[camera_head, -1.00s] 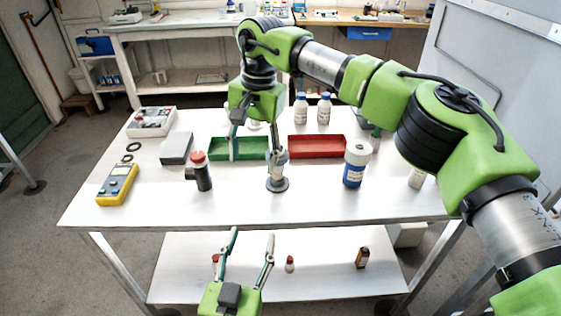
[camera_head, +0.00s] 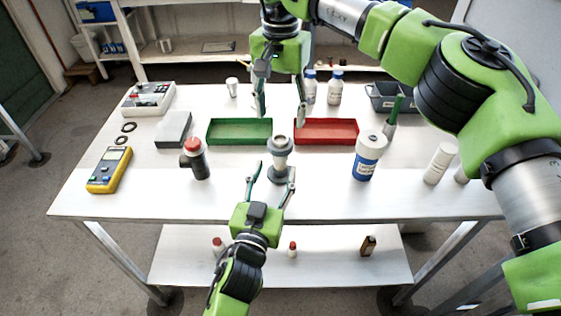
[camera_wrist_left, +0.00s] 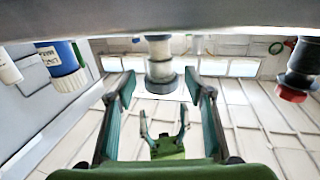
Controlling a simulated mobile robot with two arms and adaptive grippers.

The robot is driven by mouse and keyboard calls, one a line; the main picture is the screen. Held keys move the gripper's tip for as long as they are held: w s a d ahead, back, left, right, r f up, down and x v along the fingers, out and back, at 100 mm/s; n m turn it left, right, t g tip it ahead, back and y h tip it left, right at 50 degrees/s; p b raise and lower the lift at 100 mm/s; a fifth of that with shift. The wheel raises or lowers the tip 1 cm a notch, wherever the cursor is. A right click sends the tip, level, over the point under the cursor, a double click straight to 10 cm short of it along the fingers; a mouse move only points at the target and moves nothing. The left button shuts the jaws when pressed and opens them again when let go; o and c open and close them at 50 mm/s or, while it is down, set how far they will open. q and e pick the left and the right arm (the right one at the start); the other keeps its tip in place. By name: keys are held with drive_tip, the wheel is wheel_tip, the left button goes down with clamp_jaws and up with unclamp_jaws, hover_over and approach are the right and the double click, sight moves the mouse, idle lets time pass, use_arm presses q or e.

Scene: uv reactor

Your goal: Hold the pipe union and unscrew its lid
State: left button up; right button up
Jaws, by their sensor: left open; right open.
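The pipe union (camera_head: 280,158), a grey upright fitting with a wide collar on top and a dark round base, stands on the white table in the head view. It also shows upside down in the left wrist view (camera_wrist_left: 159,62). My left gripper (camera_head: 272,180) is open and empty at its near side, its fingertips pointing at the union and not closed on it. The left fingers also show in the left wrist view (camera_wrist_left: 160,88). My right gripper (camera_head: 280,117) is open, pointing down above and behind the collar; it also shows in the left wrist view (camera_wrist_left: 163,128).
A red-capped dark fitting (camera_head: 196,160) stands left of the union, and a blue-and-white bottle (camera_head: 368,158) stands right. Green (camera_head: 239,132) and red (camera_head: 327,132) trays lie behind. A yellow meter (camera_head: 109,169) lies at the left. The table's front strip is clear.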

sight(278, 160)
use_arm(q)
drive_tip(key=shift+x, duration=2.15)
clamp_jaws()
